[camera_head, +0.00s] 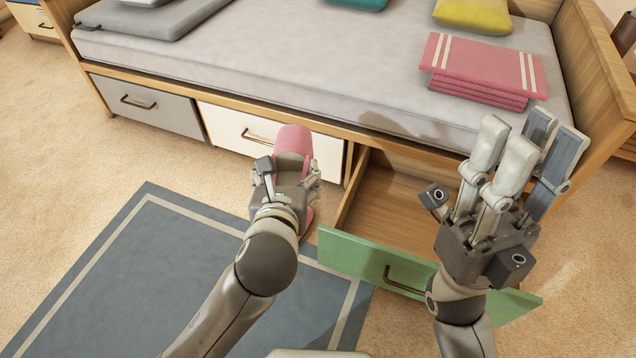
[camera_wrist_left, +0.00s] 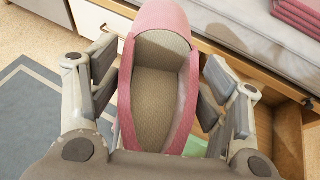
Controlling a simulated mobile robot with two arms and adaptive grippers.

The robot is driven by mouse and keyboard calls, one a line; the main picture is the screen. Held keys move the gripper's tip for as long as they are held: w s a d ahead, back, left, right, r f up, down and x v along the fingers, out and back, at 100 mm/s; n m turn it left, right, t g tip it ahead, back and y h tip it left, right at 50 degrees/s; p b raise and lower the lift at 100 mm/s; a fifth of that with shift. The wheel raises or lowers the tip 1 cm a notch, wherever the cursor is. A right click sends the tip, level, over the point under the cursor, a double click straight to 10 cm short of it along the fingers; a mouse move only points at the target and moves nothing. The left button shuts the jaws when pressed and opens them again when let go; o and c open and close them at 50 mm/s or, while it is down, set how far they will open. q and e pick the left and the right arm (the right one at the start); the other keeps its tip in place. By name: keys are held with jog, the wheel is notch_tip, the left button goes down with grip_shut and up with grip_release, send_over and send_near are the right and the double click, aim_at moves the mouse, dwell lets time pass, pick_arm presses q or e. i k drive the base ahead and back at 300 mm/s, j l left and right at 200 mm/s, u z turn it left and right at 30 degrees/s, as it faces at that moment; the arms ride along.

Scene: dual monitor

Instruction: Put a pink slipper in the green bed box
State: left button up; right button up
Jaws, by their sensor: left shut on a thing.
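A pink slipper (camera_head: 292,139) with a beige inside is held in my left gripper (camera_head: 289,168), in front of the white drawer. In the left wrist view the slipper (camera_wrist_left: 160,70) fills the space between the gripper's two fingers (camera_wrist_left: 160,85), toe pointing away. A bit of pink (camera_head: 307,217) shows below the gripper; I cannot tell if it is the same slipper. The green bed box (camera_head: 370,258) is pulled out from under the bed, to the right of my left gripper. Its visible wooden inside is empty. My right gripper (camera_head: 524,150) is open above the box's right side and hides part of it.
A bed (camera_head: 300,65) with folded pink blankets (camera_head: 480,68) and a yellow cushion (camera_head: 473,14) stands behind. A white drawer (camera_head: 265,133) and a grey drawer (camera_head: 145,103) are closed. A blue-grey rug (camera_head: 150,260) lies on the floor at left.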

aim_at(388, 223)
jog(key=k+j+u, duration=0.2)
jog(key=k, duration=0.45)
jog(key=l+u, duration=0.25)
jog(key=u, duration=0.15)
jog(key=l+u, duration=0.2)
jog(key=u, duration=0.2)
jog(key=l+u, duration=0.2)
jog(key=u, duration=0.2)
jog(key=k+l, duration=0.2)
jog(key=l, duration=0.4)
jog(key=k+l, duration=0.15)
jog(key=l, duration=0.45)
jog(key=k+l, duration=0.2)
jog(key=l, duration=0.4)
jog(key=k+l, duration=0.15)
jog(key=l, duration=0.45)
jog(key=k+l, duration=0.2)
jog(key=l, duration=0.4)
jog(key=k+l, duration=0.2)
jog(key=l, duration=0.4)
jog(key=k+l, duration=0.15)
jog(key=l, duration=0.45)
jog(key=k+l, duration=0.2)
jog(key=l, duration=0.4)
jog(key=i+l, duration=0.25)
jog(key=i, duration=0.15)
jog(key=i+l, duration=0.3)
jog(key=i, duration=0.15)
jog(key=i+l, duration=0.25)
jog(key=i, duration=0.15)
